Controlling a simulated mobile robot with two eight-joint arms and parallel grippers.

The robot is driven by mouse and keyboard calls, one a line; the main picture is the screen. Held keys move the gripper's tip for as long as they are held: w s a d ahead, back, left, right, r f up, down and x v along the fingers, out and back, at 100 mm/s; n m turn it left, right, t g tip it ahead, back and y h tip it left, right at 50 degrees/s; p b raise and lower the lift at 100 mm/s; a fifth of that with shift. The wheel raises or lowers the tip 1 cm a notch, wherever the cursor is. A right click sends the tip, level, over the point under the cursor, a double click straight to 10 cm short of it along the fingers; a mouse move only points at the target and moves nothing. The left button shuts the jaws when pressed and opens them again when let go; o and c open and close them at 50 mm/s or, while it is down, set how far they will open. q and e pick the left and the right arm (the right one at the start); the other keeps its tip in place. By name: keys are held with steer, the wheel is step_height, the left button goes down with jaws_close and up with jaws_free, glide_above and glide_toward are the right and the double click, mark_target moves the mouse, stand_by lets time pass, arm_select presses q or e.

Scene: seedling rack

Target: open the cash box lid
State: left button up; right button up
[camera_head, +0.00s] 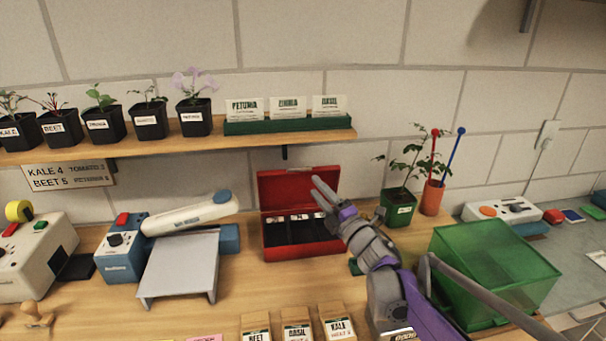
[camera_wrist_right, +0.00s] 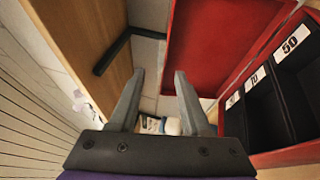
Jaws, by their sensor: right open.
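The red cash box (camera_head: 297,246) stands on the wooden counter in the middle of the head view. Its lid (camera_head: 297,188) is raised upright at the back, and black compartments with white number labels show inside. In the right wrist view the lid (camera_wrist_right: 215,45) is at the top right and the labelled black tray (camera_wrist_right: 268,100) at the right. My right gripper (camera_head: 318,188) is at the right side of the lid, fingers pointing up and left. In the right wrist view its two fingers (camera_wrist_right: 158,95) are apart with nothing held between them. My left gripper is out of view.
A shelf (camera_head: 180,142) with potted seedlings and seed packets runs above the box. A potted plant (camera_head: 398,208) and a green bin (camera_head: 490,270) stand to the right. A grey sloped stand (camera_head: 180,265) is at the left. Seed boxes (camera_head: 297,327) stand in front.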

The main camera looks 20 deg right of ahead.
mark_target(300, 170)
steer(key=x, duration=0.7)
steer(key=shift+f, duration=0.1)
jaws_close()
steer(key=shift+w, duration=0.1)
stand_by(1.1)
